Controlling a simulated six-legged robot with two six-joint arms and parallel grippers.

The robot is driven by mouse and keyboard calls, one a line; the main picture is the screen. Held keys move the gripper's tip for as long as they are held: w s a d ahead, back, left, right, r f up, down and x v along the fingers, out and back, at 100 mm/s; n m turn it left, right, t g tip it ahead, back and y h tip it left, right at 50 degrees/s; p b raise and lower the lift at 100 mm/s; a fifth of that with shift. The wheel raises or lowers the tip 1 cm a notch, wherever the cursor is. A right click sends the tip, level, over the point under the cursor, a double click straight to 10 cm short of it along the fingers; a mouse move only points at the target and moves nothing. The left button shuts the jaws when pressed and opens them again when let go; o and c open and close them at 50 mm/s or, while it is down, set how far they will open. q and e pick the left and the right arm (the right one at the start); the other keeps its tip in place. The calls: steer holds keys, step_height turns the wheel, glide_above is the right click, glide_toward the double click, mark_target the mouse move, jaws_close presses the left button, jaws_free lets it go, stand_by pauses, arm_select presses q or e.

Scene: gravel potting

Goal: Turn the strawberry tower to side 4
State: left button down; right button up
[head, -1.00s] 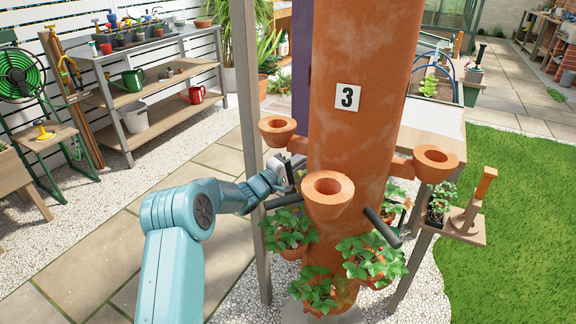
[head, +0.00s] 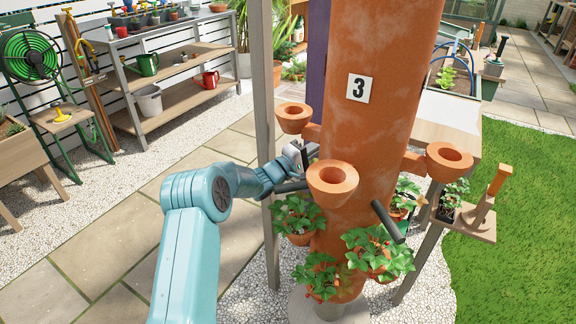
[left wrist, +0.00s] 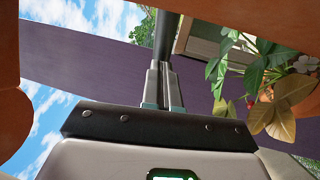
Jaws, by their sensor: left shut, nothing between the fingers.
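The strawberry tower (head: 372,125) is a tall terracotta column. A number plate (head: 359,88) reading 3 faces the head camera. Empty cups stick out from it, one in front (head: 333,178), and leafy strawberry plants (head: 381,252) hang lower down. Dark bars stick out at mid height, one at the right front (head: 388,222) and one at the left. My left gripper (head: 302,156) is at the tower's left side, behind the front cup and close to the left bar. In the left wrist view its fingers (left wrist: 164,72) are together and empty, with a dark bar (left wrist: 165,35) just beyond them; contact is unclear.
A grey post (head: 262,110) stands just left of my left gripper. A small wooden shelf (head: 474,228) with a potted plant and a trowel is right of the tower. A potting bench (head: 165,40) stands at the back left. Paving at left and lawn at right are open.

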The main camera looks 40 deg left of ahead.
arm_select(q)
steer(key=p+v, duration=0.2)
steer(key=v, duration=1.4)
steer(key=shift+s, duration=0.15)
steer(key=shift+f, duration=0.2)
